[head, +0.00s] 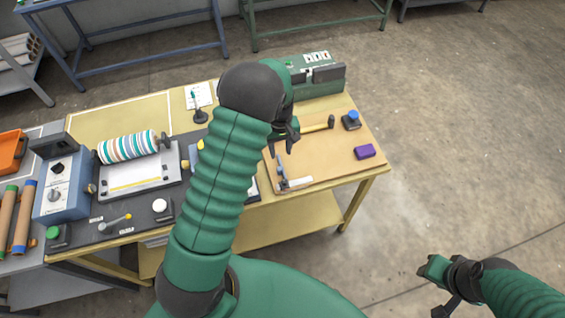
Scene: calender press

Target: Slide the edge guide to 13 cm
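A small blue and grey upright piece (281,168), which looks like the edge guide, stands at the front left of the tan board (325,160). A white strip (296,183) lies at its foot; any scale marks are too small to read. My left gripper (283,147) points down over the board, just behind and above this piece. Its dark fingers look apart and nothing shows between them; contact cannot be told. My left forearm hides part of the table left of the board. My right gripper (435,288) is low at the right, away from the table, with fingers apart and empty.
A hammer-like tool (320,127), a blue-knobbed block (351,120) and a purple block (365,152) are on the board. A green machine (318,83) stands behind. A striped roller (127,147) and a blue control box (62,188) are left. The floor at right is clear.

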